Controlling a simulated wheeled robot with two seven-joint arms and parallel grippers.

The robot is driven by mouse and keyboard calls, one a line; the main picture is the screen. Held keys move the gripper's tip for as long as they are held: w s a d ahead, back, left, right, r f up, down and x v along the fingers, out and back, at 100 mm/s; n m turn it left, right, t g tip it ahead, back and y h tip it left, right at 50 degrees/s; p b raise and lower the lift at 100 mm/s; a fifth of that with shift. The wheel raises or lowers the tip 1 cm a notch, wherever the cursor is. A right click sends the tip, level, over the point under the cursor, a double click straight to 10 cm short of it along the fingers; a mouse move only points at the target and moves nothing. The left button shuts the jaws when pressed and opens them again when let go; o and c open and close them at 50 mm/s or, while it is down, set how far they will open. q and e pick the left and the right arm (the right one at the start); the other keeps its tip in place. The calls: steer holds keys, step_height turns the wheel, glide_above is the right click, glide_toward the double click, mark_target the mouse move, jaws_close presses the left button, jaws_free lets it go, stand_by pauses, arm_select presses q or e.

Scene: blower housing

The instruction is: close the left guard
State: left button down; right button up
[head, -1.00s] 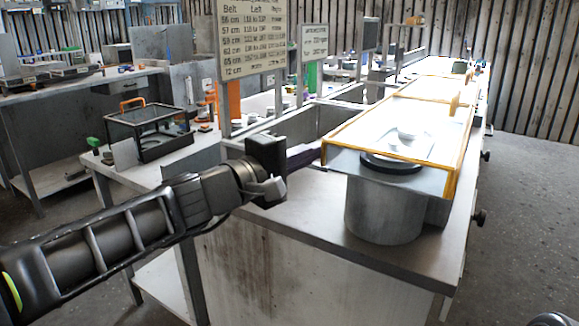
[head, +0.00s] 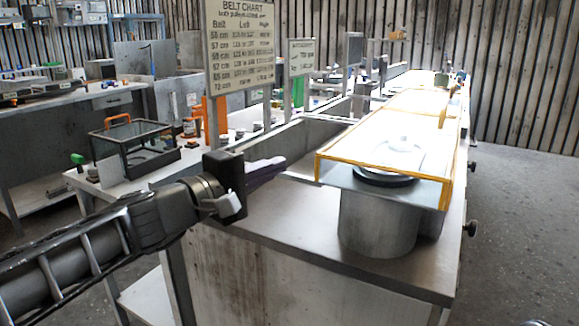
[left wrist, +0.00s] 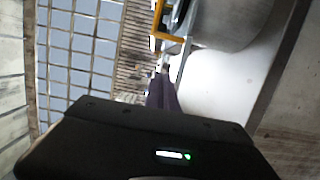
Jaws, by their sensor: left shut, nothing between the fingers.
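A clear guard with a yellow frame (head: 385,188) lies level over a grey round blower housing (head: 378,222) at the near end of the bench. A second yellow-framed clear guard (head: 415,100) lies level behind it. I cannot tell which one is the left guard. My left gripper (head: 284,160) is shut and empty, just left of the near guard's front left corner, with a gap between them. In the left wrist view, its dark fingers (left wrist: 161,92) point toward a yellow frame corner (left wrist: 174,38).
A belt chart sign (head: 240,45) and a smaller sign (head: 300,60) stand behind the gripper. A black-framed clear case with an orange handle (head: 135,145) sits on the left bench. The bench top (head: 270,215) in front of the housing is bare.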

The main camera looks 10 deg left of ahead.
arm_select(q)
steer(key=v, duration=0.7)
steer(key=shift+s, duration=0.2)
steer(key=shift+r, duration=0.1)
